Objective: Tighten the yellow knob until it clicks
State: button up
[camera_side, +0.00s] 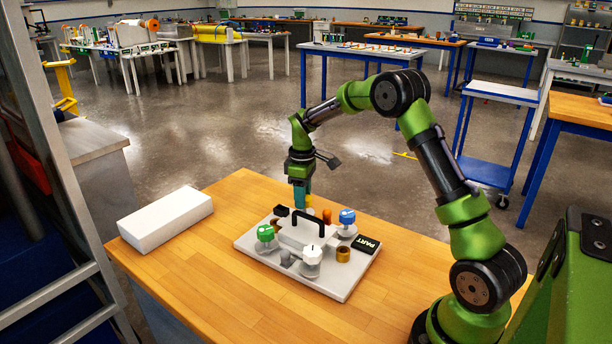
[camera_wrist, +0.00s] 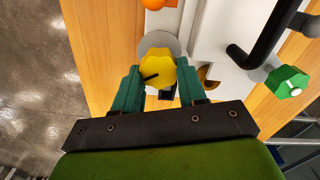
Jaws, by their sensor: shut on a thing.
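The yellow knob (camera_wrist: 155,68) sits between the two teal fingers of my gripper (camera_wrist: 160,85) in the wrist view. It has flat-sided lobes and a black pointer line aimed toward the lower left. A round grey base (camera_wrist: 160,41) shows under it. In the side view my gripper (camera_side: 301,197) points straight down at the back of the grey board (camera_side: 345,291), shut on the knob, which is mostly hidden there; a bit of yellow (camera_side: 309,200) shows beside the fingers.
The board also carries a green knob (camera_side: 265,233), a blue knob (camera_side: 347,216), a white knob (camera_side: 312,254), a black handle (camera_side: 308,217), an orange knob (camera_side: 327,216), a brass ring (camera_side: 343,254) and a black PART label (camera_side: 366,244). A white block (camera_side: 165,218) lies left on the wooden table (camera_side: 190,300).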

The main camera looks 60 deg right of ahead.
jog(key=shift+m, duration=0.3)
jog(key=m, duration=0.5)
jog(key=shift+d, duration=0.1)
jog(key=m, duration=0.6)
jog(key=shift+d+r, duration=0.1)
jog(key=shift+m, duration=0.3)
dwell(0.3)
jog(key=o, duration=1.1)
jog(key=shift+c, duration=0.2)
notch_tip(320, 180, up, 17)
